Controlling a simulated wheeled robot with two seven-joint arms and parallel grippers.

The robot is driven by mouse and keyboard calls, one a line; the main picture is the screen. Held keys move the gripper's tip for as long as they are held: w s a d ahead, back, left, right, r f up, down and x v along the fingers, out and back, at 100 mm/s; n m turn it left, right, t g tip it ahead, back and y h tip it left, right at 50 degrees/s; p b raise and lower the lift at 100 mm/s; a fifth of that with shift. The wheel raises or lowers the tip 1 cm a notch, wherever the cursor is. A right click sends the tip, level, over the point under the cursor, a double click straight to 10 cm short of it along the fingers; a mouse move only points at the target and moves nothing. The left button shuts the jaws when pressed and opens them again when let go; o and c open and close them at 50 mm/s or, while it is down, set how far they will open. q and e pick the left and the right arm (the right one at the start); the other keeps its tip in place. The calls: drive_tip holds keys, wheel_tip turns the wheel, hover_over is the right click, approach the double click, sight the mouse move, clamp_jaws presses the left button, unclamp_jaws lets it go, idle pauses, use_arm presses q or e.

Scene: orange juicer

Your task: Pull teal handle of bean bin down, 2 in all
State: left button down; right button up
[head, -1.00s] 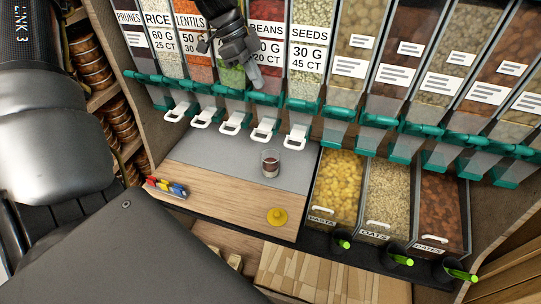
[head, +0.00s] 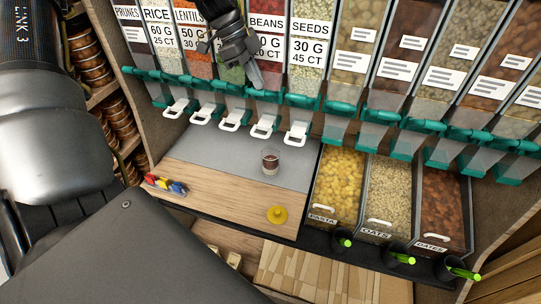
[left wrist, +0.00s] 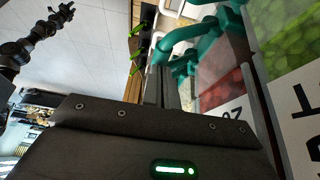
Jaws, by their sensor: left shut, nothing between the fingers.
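The bean bin (head: 268,50) is a clear dispenser labelled BEANS, between the green-filled bin and the seeds bin. Its teal handle (head: 266,96) runs across the bottom, with a white spout lever (head: 264,127) below. My left gripper (head: 257,79) comes in from the top and is shut and empty. Its fingertips are just above or at the teal handle; I cannot tell whether they touch. The left wrist view shows its dark fingers (left wrist: 161,87) beside teal handles (left wrist: 188,35). A dark jointed arm at upper left there, seemingly mine, ends in what looks like my right gripper (left wrist: 67,11).
Neighbouring dispensers with teal handles stand close on both sides. A yellow round object (head: 277,214) lies on the wooden counter.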

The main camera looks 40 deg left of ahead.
sight(253, 92)
use_arm(q)
drive_tip(key=shift+s+d+f+b, duration=0.1)
drive_tip(key=shift+s+f+b, duration=0.05)
drive_tip(key=shift+f+b, duration=0.65)
drive_tip(key=shift+s+f+b, duration=0.2)
drive_tip(key=shift+f+b, duration=0.35)
drive_tip(key=shift+f, duration=0.3)
drive_tip(key=shift+s+d+f+b, duration=0.1)
drive_tip(key=shift+s+f+b, duration=0.05)
drive_tip(key=shift+f+b, duration=0.65)
drive_tip(key=shift+w+a+r+p, duration=0.1)
drive_tip(key=shift+w+r+p, duration=0.1)
drive_tip(key=shift+r+p, duration=0.7)
drive_tip(key=shift+w+a+r+p, duration=0.15)
drive_tip(key=shift+r+p, duration=0.4)
drive_tip(key=shift+r, duration=0.65)
drive_tip(key=shift+w+a+r+p, duration=0.1)
drive_tip(key=shift+w+r+p, duration=0.1)
drive_tip(key=shift+r+p, duration=0.7)
drive_tip(key=shift+d+r, duration=0.1)
drive_tip(key=shift+r, duration=0.05)
drive_tip(key=shift+w, duration=0.1)
drive_tip(key=s+d+r+p, duration=0.1)
drive_tip(key=s+r, duration=0.3)
drive_tip(key=r, duration=0.1)
drive_tip(key=shift+d+p, duration=0.15)
drive_tip(key=shift+p, duration=0.15)
